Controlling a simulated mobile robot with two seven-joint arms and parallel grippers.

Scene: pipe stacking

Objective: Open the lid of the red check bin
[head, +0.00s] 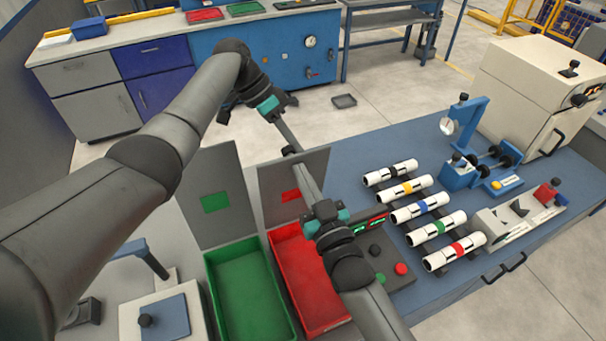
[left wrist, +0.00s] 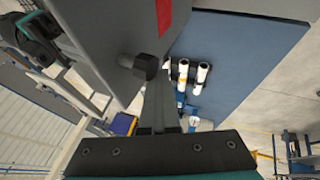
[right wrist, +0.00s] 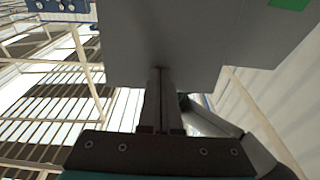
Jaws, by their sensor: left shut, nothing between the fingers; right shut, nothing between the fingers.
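The red check bin (head: 308,290) is an open red tray. Its grey lid (head: 272,190), with a red square, stands steeply raised at the bin's far edge. A dark knob (head: 290,151) is at the lid's top edge; it also shows in the left wrist view (left wrist: 147,66). My left gripper (head: 291,141) is shut and empty, its fingertips close to the knob; I cannot tell whether they touch. My right gripper (head: 304,176) is shut and empty, its fingers pointing up in front of the red lid. It hides part of the lid and red square.
A green bin (head: 245,300) stands left of the red one, its lid (head: 215,170) also raised. A control box with a red button (head: 401,269) is right. Several banded white pipes (head: 421,207) lie on the blue table beyond it.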

